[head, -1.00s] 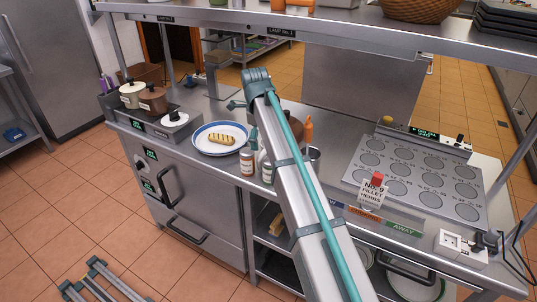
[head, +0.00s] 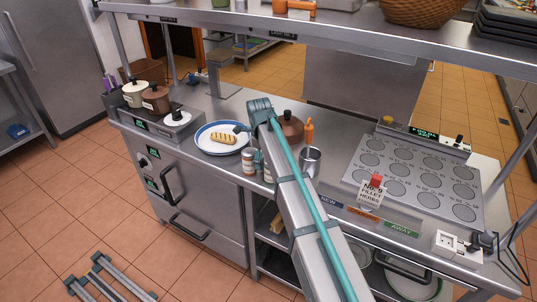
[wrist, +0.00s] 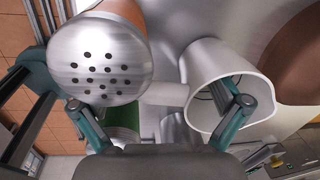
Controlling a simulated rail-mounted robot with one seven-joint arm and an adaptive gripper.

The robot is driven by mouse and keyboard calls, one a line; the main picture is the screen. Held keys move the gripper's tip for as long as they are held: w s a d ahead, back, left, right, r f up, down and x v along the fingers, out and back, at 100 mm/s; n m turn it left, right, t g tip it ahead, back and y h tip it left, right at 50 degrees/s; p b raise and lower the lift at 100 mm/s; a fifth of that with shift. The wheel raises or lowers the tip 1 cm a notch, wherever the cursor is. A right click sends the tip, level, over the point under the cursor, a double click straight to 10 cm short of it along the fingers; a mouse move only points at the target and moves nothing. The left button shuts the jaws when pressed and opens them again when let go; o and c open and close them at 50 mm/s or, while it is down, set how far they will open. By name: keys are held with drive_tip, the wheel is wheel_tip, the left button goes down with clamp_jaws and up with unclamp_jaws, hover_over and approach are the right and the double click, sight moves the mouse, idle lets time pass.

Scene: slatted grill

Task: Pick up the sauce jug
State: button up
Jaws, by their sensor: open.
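A metal jug (head: 311,162), which looks like the sauce jug, stands on the steel counter just right of my arm in the head view. In the wrist view its open mouth and pouring lip (wrist: 201,62) are right of centre. My gripper (wrist: 160,104) is open and empty. Its right finger overlaps the jug's mouth in the picture; I cannot tell whether it is inside or above. Its left finger is by a shaker with a pierced metal top (wrist: 98,62). In the head view my arm hides most of the gripper.
A brown pot (head: 292,130) and an orange bottle (head: 309,132) stand behind the jug. A shelf (head: 330,40) hangs above.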

drive_tip(key=c, duration=1.7)
drive_tip(key=shift+o, duration=0.2)
drive_tip(key=shift+r, duration=0.25)
